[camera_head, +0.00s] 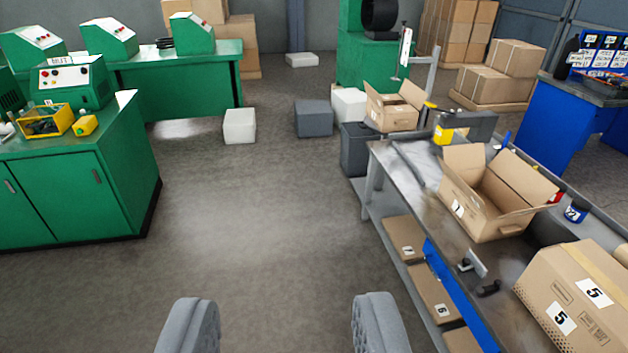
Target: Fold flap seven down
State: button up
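My gripper (284,312) is open and empty, with its two grey fingers far apart at the bottom of the view over bare floor. An open cardboard box (478,220) stands on the grey metal workbench (408,180) at the right, with flaps raised and splayed outward. The mark on its small white label is hard to read; it may be a 7 or a 1. The gripper is well to the left of this box and apart from it. Which flap is flap seven cannot be told from here.
A taped box marked 5 (560,300) sits nearer on the bench. Flat cartons (405,240) lie on the shelf below. Another open box (392,112) stands beyond the bench. Green cabinets (70,195) are at the left. The floor between (260,220) is clear.

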aim_at(373, 96)
jog(key=i, duration=3.55)
jog(key=z, duration=0.75)
jog(key=k, duration=0.55)
jog(key=u, duration=0.55)
jog(key=i, duration=1.55)
jog(key=z, duration=0.15)
